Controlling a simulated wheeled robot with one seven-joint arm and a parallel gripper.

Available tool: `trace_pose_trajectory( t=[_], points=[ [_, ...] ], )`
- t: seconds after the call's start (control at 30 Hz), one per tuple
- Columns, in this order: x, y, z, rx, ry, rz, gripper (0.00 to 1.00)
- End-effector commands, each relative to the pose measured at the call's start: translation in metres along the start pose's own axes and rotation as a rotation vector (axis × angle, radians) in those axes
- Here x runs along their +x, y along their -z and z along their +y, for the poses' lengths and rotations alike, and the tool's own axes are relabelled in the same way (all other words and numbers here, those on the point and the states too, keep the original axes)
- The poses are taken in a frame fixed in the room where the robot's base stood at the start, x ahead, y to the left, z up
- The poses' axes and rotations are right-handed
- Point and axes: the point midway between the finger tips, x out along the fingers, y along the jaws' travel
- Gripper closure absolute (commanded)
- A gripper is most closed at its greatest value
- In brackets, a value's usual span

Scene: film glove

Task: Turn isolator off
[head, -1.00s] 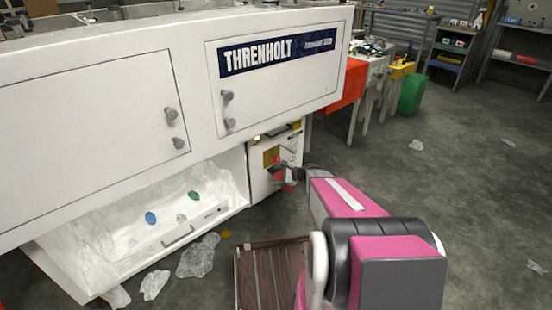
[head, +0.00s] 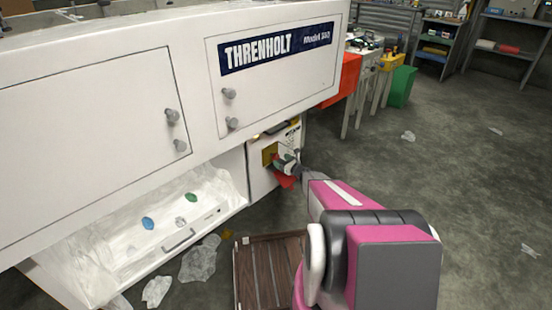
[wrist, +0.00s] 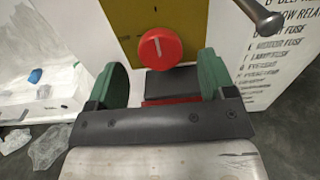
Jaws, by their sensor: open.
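The isolator is a round red knob (wrist: 160,48) with a white line, on a yellow plate (wrist: 122,18) in the wrist view. The line stands nearly upright. My gripper (wrist: 162,66) is open, its green-padded fingers apart to the left and right of the knob's lower part. I see no contact; the knob appears a little ahead of the fingertips. In the head view, my gripper (head: 286,163) is at the white panel's yellow plate (head: 269,154) and hides the knob there.
A dark block with red below it (wrist: 172,85) lies under the knob. A metal ball-ended lever (wrist: 268,22) sticks out at the upper right. The Threnholt cabinet (head: 120,120) overhangs the panel. A slatted wooden pallet (head: 268,272) and plastic scraps (head: 198,262) lie on the floor.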

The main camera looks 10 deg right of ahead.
Motion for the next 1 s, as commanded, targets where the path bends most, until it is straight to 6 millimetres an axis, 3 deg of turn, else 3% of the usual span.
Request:
trace_pose_trajectory(
  t=[0.1, 0.3, 0.7, 0.83, 0.87, 1.0],
  points=[
    [0.021, 0.000, -0.001, -0.001, -0.001, -0.002, 0.24],
    [0.042, 0.000, -0.001, -0.001, 0.000, 0.000, 0.24],
    [0.047, 0.000, 0.000, -0.001, 0.000, 0.000, 0.24],
    [0.047, 0.000, 0.000, -0.001, 0.000, 0.000, 0.66],
    [0.046, 0.000, 0.000, -0.001, 0.000, 0.000, 0.71],
    [0.046, 0.000, 0.000, -0.002, 0.000, 0.000, 0.71]
  ],
)
